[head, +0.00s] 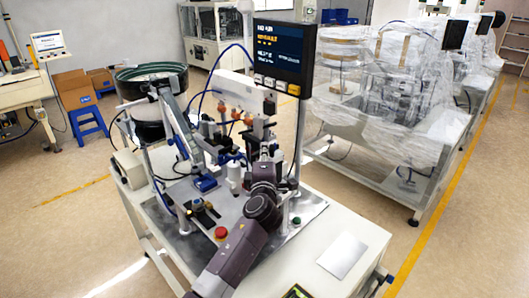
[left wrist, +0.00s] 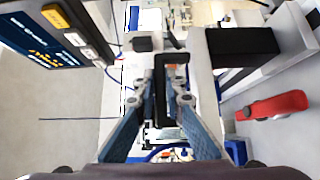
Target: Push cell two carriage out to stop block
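My left gripper (head: 264,157) reaches in over the machine cell from the front, among the fixtures right of its middle. In the left wrist view its two fingers (left wrist: 165,95) are close together, one on each side of a black bracket-like handle (left wrist: 172,58). The handle fills the narrow gap between them, and they look shut on it. The handle seems to be on the carriage, but the carriage's body is mostly hidden by the fingers and fixtures. I cannot make out the stop block for certain. My right gripper is not in view.
A bowl feeder (head: 151,76) stands at the cell's back left. A display panel (head: 283,52) hangs above the fixtures. A red button (head: 221,232) sits near the plate's front. A red lever-like part (left wrist: 272,105) lies at right in the wrist view. The table's right front corner is fairly clear.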

